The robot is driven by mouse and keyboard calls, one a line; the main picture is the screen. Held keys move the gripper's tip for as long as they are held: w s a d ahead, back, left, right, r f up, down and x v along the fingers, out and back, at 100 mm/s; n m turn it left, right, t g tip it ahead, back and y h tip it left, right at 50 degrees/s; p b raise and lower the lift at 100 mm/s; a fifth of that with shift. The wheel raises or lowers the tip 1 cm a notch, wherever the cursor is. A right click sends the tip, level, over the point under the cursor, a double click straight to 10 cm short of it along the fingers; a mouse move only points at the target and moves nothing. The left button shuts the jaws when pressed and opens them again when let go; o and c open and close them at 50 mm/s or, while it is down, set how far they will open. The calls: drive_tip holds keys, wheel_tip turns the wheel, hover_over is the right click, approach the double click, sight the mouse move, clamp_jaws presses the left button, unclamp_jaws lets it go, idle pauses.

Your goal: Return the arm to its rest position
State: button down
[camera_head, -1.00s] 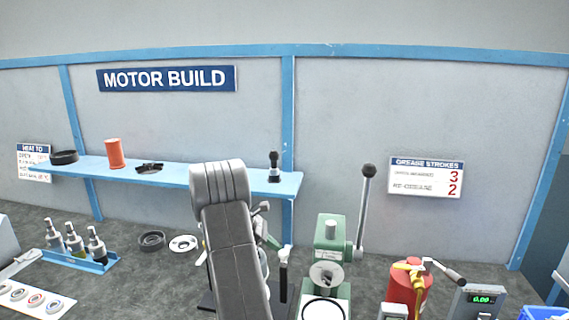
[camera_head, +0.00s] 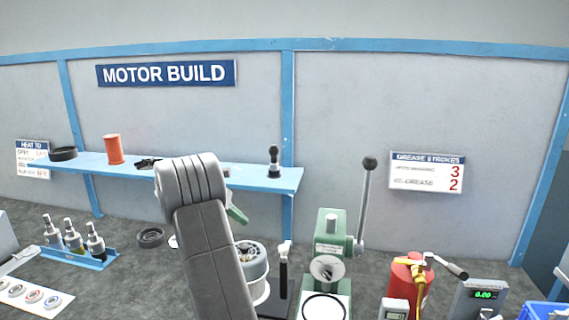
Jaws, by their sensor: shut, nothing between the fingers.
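My arm (camera_head: 207,225), grey and padded, rises from the bottom edge left of the middle. Its upper end stands in front of the blue shelf (camera_head: 190,172). My gripper's fingers do not show; the arm covers that area. A small green part (camera_head: 237,213) shows just past the arm's right edge, and I cannot tell what it belongs to. A silver round motor housing (camera_head: 252,262) stands right behind the arm, partly covered by it.
A green press (camera_head: 330,245) with a tall lever (camera_head: 364,205) stands right of the arm. A blue rack (camera_head: 78,257) holds tools at left. A black ring (camera_head: 150,237) lies nearby.

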drive_tip(key=shift+s+d+f+n+t+y+b, duration=0.2)
drive_tip(key=shift+d+f+n+t+b, duration=0.45)
drive_tip(key=shift+d+f, duration=0.85)
drive_tip(key=shift+s+d+f+n+t+y+b, duration=0.15)
drive_tip(key=shift+d+f+n+t+b, duration=0.35)
drive_tip(key=shift+d+f+n+b, duration=0.85)
drive_tip(key=shift+s+d+f+n+t+y+b, duration=0.15)
drive_tip(key=shift+d+f+t, duration=0.65)
drive_tip(key=shift+f, duration=1.25)
drive_tip(key=shift+d+r, duration=0.1)
drive_tip(key=shift+d, duration=0.15)
